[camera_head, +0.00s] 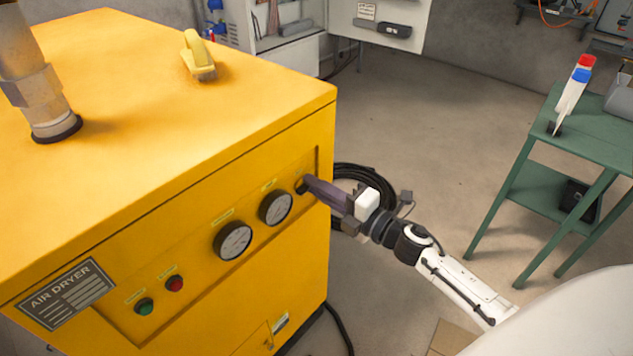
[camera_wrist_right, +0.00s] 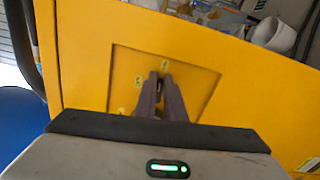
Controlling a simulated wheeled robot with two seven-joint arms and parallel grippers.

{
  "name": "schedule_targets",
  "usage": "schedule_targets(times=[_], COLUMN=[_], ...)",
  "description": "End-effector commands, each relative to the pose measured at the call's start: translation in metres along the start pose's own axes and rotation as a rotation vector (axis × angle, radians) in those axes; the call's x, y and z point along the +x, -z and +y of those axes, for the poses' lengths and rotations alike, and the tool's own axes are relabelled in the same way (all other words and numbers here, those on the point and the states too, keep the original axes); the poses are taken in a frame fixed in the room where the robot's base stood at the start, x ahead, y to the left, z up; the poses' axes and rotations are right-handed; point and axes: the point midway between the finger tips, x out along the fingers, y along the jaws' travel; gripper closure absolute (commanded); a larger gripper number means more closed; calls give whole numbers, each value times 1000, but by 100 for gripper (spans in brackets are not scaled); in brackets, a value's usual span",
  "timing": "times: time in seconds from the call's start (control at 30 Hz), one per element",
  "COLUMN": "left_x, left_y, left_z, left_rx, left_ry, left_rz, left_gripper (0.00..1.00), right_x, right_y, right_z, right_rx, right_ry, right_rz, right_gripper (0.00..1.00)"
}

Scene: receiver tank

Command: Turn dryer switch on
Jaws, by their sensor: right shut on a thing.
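The yellow air dryer (camera_head: 200,190) fills the left of the head view, with a nameplate reading AIR DRYER. Its recessed front panel also shows in the right wrist view (camera_wrist_right: 200,82). The dryer switch (camera_head: 300,186) is at the right end of that panel, mostly hidden by my fingers. My right gripper (camera_head: 308,184) reaches in from the right and is shut on the switch. In the wrist view its fingertips (camera_wrist_right: 160,78) are close together at the panel, around a small dark part. I cannot tell the switch's position. My left gripper is not in view.
Two round gauges (camera_head: 234,240) and green and red buttons (camera_head: 174,284) sit left of the switch. A yellow-handled brush (camera_head: 198,56) and a pipe (camera_head: 36,90) are on the dryer's top. A black coiled hose (camera_head: 362,178) lies behind my gripper. A green table (camera_head: 590,145) stands right.

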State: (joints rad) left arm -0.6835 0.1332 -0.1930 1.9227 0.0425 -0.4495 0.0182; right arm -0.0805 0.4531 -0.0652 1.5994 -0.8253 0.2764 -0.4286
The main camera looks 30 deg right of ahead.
Motion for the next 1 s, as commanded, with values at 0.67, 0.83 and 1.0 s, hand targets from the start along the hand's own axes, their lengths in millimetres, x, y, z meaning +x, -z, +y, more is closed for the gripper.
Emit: schedule_targets(times=[0.67,0.83,1.0], left_x=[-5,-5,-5], left_y=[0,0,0], left_z=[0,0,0], left_rx=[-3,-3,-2], left_ry=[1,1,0], left_rz=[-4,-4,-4], left_gripper=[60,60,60], right_x=[0,0,0], right_y=[1,1,0], right_z=[-3,-4,-3], right_rx=[137,137,136], right_ry=[1,2,1], right_rz=[1,1,0], right_gripper=[100,100,72])
